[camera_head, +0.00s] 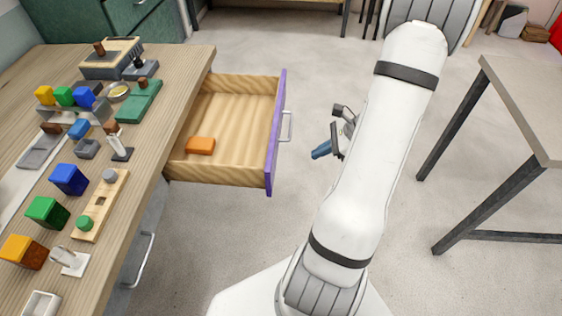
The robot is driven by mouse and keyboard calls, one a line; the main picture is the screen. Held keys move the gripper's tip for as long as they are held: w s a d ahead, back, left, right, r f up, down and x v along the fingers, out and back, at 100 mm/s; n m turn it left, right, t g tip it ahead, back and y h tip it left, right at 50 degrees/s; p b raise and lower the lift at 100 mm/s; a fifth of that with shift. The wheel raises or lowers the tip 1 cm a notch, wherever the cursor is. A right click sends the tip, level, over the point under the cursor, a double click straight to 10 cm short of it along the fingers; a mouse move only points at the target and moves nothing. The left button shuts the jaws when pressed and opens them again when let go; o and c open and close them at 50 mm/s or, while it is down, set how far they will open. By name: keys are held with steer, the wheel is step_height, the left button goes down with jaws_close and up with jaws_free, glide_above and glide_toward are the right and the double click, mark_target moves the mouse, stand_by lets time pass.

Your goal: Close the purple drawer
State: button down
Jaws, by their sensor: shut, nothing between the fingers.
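The purple drawer (275,135) is pulled out from the right side of the wooden desk. Its front panel is purple, with a grey handle (287,127) on the outer face. The inside is pale wood and holds an orange block (200,146). My gripper (322,150) is to the right of the drawer front, apart from the handle. Its blue fingertips point left towards the drawer front. It is shut and empty. Part of the gripper is hidden behind my white arm.
The desk top (185,70) carries coloured blocks, a wooden board (102,205) and small fixtures. Another handle (140,260) shows lower on the desk's side. A table with dark legs (490,205) stands at right. Open floor lies between the drawer and that table.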

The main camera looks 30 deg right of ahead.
steer(key=w+a+r+x, duration=0.1)
steer(key=x, duration=1.2)
steer(key=shift+r+m, duration=0.2)
steer(key=shift+m, duration=0.2)
steer(key=shift+w, duration=0.2)
